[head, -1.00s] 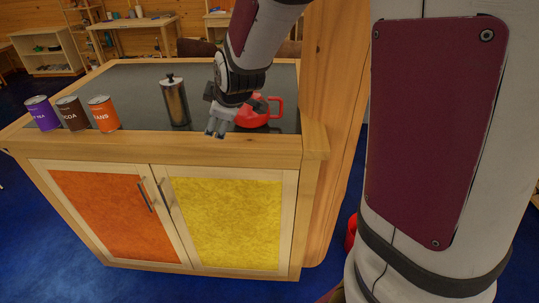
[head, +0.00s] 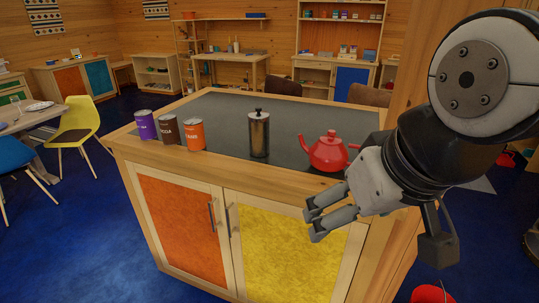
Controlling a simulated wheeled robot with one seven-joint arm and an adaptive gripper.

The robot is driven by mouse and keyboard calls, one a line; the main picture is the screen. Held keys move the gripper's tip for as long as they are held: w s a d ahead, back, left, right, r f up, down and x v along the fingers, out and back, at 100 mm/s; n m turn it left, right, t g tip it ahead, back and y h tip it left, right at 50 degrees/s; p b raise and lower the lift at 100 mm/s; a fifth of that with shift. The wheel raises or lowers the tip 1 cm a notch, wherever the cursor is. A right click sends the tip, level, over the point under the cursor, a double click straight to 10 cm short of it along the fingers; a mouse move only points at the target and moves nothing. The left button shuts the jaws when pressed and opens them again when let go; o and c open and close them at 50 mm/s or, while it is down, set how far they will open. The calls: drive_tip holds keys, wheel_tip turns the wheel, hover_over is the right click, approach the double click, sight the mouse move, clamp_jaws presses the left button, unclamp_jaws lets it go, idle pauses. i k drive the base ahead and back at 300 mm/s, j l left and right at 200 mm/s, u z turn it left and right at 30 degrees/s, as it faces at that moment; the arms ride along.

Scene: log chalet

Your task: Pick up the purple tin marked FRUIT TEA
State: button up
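The purple tin (head: 146,125) stands upright at the left end of the dark counter top, with white lettering that is too small to read fully. A brown tin (head: 168,130) stands close to its right, and an orange tin (head: 194,135) stands right of that. My gripper (head: 312,219) is in front of the counter's right part, below and left of the red teapot, far to the right of the purple tin. Its two fingers point left, with a gap between them and nothing held.
A metal French press (head: 259,133) and a red teapot (head: 330,152) stand on the counter (head: 235,108), right of the tins. A yellow chair (head: 77,122) and a table (head: 32,118) are at the left. The blue floor (head: 90,235) left of the counter is clear.

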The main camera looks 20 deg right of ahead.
sight(147, 127)
drive_tip(key=i+j, duration=0.35)
drive_tip(key=j, duration=0.15)
drive_tip(key=i+j+u, duration=0.1)
drive_tip(key=j, duration=0.35)
drive_tip(key=i+j, duration=0.3)
drive_tip(key=j, duration=0.15)
drive_tip(key=i+j+u, duration=0.15)
drive_tip(key=j, duration=0.3)
drive_tip(key=i+j, duration=0.35)
drive_tip(key=i+j+u, duration=0.15)
drive_tip(key=j, duration=0.3)
drive_tip(key=i+j, duration=0.1)
drive_tip(key=j, duration=0.25)
drive_tip(key=i+j, duration=0.15)
drive_tip(key=j, duration=0.25)
drive_tip(key=u, duration=0.05)
